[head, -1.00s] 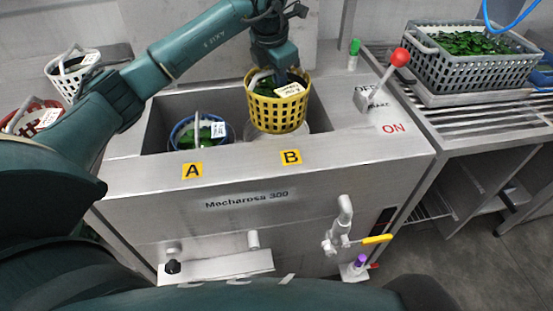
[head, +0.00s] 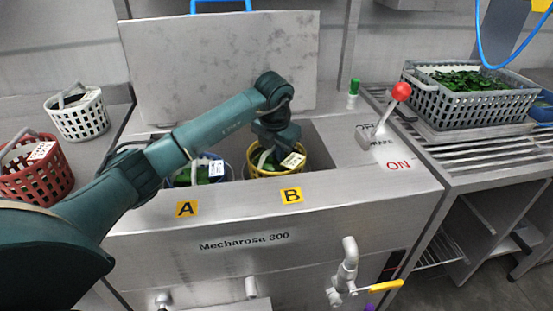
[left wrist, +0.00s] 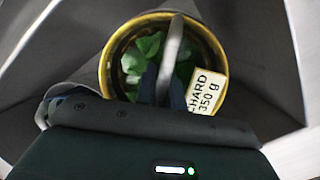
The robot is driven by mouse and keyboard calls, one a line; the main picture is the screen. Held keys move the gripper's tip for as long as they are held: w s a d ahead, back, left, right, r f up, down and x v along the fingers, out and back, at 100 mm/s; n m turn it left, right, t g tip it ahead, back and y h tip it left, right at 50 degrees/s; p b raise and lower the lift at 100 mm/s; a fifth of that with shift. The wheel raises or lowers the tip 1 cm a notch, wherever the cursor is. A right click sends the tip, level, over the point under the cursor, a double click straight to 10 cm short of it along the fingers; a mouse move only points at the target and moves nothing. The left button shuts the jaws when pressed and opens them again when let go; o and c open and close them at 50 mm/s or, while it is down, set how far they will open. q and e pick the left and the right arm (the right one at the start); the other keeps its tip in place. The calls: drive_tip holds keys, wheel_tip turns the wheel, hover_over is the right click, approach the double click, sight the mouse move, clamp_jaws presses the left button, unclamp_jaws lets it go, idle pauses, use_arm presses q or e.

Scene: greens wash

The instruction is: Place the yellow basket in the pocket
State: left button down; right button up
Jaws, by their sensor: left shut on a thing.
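The yellow basket (head: 298,171) holds green leaves and a white label; in the left wrist view (left wrist: 216,52) the label reads "CHARD 350 g". It sits low inside the washer's basin behind the letter B (head: 291,195), its lower part hidden by the front wall. My left gripper (head: 268,158) is above it, shut on its handle (left wrist: 172,50). Whether the basket rests in the pocket (left wrist: 104,88) cannot be told for sure. A blue basket (head: 203,180) with greens is in the basin behind the letter A (head: 186,209), partly hidden by my left arm. My right gripper is not in view.
A lever with a red knob (head: 401,91) stands right of the basin, and a raised lid (head: 220,65) behind it. A white basket (head: 80,118) and a red basket (head: 38,178) stand at left. A grey crate (head: 470,105) of greens stands at right.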

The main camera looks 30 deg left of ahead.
use_arm(q)
drive_tip(key=shift+f, duration=1.1)
drive_tip(key=shift+f, duration=0.15)
drive_tip(key=c, duration=1.5)
unclamp_jaws()
drive_tip(key=shift+r, duration=0.25)
drive_tip(key=p+v, duration=0.1)
drive_tip(key=v, duration=1)
drive_tip(key=shift+s+r, duration=0.2)
drive_tip(key=shift+r, duration=0.1)
